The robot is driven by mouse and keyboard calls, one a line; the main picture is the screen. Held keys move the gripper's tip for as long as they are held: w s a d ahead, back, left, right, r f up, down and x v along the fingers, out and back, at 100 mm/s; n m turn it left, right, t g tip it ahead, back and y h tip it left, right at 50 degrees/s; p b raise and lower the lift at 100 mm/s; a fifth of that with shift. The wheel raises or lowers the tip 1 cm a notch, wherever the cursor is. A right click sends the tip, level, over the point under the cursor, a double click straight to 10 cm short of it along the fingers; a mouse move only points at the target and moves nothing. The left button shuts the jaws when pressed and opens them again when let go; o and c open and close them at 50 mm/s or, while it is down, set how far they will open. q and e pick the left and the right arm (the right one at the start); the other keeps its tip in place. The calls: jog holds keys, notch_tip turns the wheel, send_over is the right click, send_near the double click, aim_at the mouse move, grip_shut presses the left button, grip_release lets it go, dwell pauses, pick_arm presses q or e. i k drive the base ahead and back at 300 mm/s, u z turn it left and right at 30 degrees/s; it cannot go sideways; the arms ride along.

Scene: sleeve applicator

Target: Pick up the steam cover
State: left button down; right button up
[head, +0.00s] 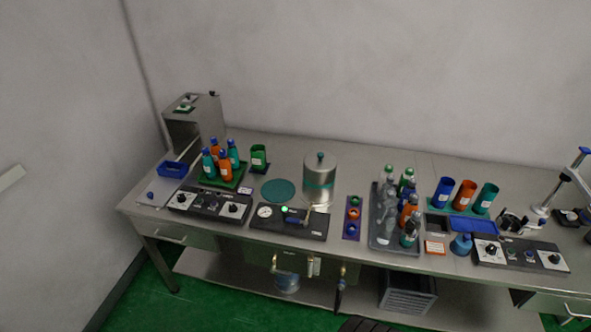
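The steam cover appears to be the silver metal cylinder (319,172) with a teal band and a dark teal knob on top. It stands upright on the bench, behind the panel with the gauge. A flat round teal mat (278,190) lies bare just to its left. Neither of my grippers shows in the head view, and nothing is touching the cover.
A gauge panel (290,223) with a lit green lamp sits in front of the cover. Left are a bottle tray (207,182) and green cup (259,156). Right are a strip of coloured rings (352,214) and a grey tray of bottles (376,236). Bench (350,160) behind is clear.

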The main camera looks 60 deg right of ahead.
aim_at(320, 168)
jog(key=z, duration=0.15)
jog(key=i, duration=0.6)
jog(key=z, duration=1.05)
jog(key=i, duration=0.6)
jog(key=z, duration=0.7)
